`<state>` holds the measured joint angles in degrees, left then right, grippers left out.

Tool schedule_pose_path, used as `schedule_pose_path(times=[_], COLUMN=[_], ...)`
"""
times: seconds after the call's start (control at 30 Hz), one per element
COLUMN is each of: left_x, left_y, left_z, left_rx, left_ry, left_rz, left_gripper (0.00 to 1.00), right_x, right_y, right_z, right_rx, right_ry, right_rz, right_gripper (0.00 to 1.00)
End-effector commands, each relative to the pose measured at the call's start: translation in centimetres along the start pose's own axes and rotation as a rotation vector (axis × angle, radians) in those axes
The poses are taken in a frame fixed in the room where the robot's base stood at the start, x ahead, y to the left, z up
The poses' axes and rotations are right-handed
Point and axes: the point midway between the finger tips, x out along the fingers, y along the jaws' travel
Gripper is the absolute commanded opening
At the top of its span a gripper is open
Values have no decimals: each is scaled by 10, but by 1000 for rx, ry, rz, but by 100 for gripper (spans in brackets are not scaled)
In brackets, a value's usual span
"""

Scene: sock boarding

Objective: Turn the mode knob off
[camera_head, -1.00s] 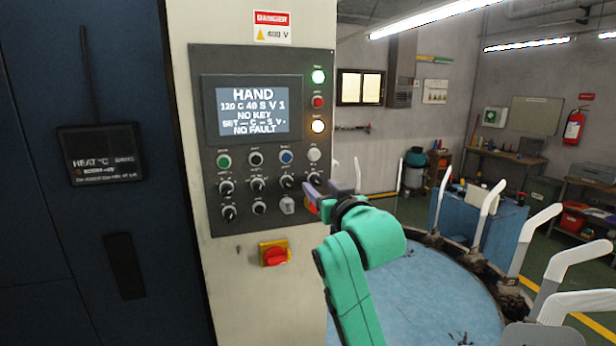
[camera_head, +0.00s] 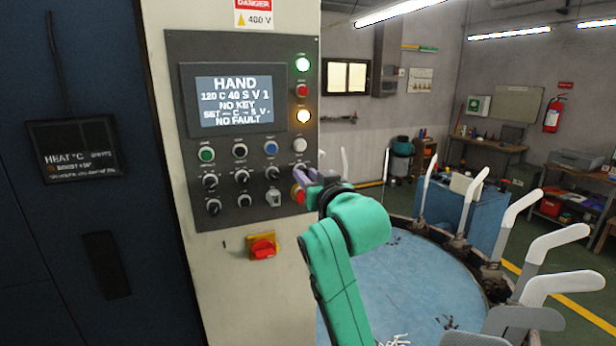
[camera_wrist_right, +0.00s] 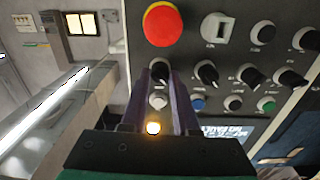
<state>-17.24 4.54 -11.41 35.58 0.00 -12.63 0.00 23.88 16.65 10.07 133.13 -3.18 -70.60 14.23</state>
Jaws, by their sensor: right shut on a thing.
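The control panel (camera_head: 174,130) carries rows of knobs and buttons, and its screen (camera_head: 235,102) reads HAND. The knob labels are too small to read. My right gripper (camera_head: 306,175) is at the right end of the upper knob row, just above the red emergency stop (camera_head: 298,194). In the right wrist view my right gripper (camera_wrist_right: 164,78) is shut on a black knob (camera_wrist_right: 160,70), with a purple finger on each side of it. The head view mostly hides this knob behind the fingers. My left gripper is not in view.
Other knobs (camera_head: 272,173) and a key switch (camera_head: 273,197) sit close by. A red and yellow rotary switch (camera_head: 262,246) is below the panel. A round blue table (camera_head: 400,290) ringed with white sock forms (camera_head: 520,205) stands to the right.

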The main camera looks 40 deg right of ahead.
Motion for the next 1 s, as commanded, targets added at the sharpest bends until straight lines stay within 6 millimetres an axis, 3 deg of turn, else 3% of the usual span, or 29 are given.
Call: schedule_pose_path(times=[1.0], left_x=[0], left_y=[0], left_z=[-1], left_rx=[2], left_ry=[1], left_rz=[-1], left_gripper=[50], right_x=[1], right_y=[-2], right_z=[-1], right_rx=[691], right_ry=[-1], right_rz=[-3], right_gripper=[0])
